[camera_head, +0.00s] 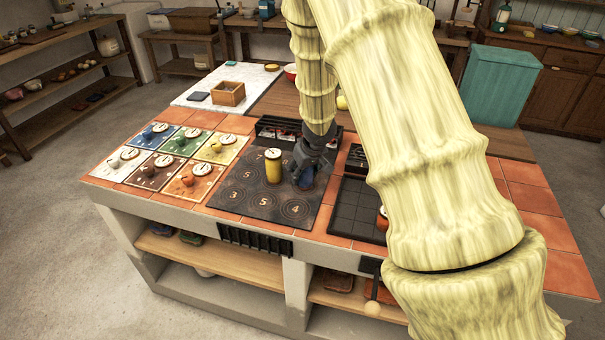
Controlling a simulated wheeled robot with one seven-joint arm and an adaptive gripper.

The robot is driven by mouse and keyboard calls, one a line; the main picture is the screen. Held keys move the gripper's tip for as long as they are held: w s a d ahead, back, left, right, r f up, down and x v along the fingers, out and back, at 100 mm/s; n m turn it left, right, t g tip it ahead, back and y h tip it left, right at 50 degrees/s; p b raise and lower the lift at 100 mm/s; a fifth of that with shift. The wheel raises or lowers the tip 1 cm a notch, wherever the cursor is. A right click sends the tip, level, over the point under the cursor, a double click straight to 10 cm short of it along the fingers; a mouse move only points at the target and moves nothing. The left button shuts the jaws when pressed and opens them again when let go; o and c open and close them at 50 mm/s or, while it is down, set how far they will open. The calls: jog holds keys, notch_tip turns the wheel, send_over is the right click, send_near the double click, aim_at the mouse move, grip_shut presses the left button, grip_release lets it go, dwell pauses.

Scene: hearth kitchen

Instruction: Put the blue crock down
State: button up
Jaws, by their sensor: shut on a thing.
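The blue crock (307,179) is at the right side of the dark numbered hob (235,197). My gripper (311,172) comes down over it from above and is shut on it, covering much of it. I cannot tell whether the crock's base touches the hob or hangs just above it. A yellow crock (273,168) with a pale numbered lid stands upright on the hob, just left of my gripper.
Left of the hob, coloured tiles (182,141) hold small pots and pale discs. A wooden box (228,93) stands on the white slab behind. A dark gridded plate (355,208) lies to the right, partly hidden by my arm. The hob's front left is clear.

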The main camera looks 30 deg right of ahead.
jog(key=shift+f, duration=0.1)
jog(key=o, duration=1.5)
jog(key=shift+r, duration=0.25)
jog(key=p+v, duration=0.4)
jog(key=v, duration=0.7)
jog(key=shift+s+r, duration=0.2)
jog(key=shift+r, duration=0.15)
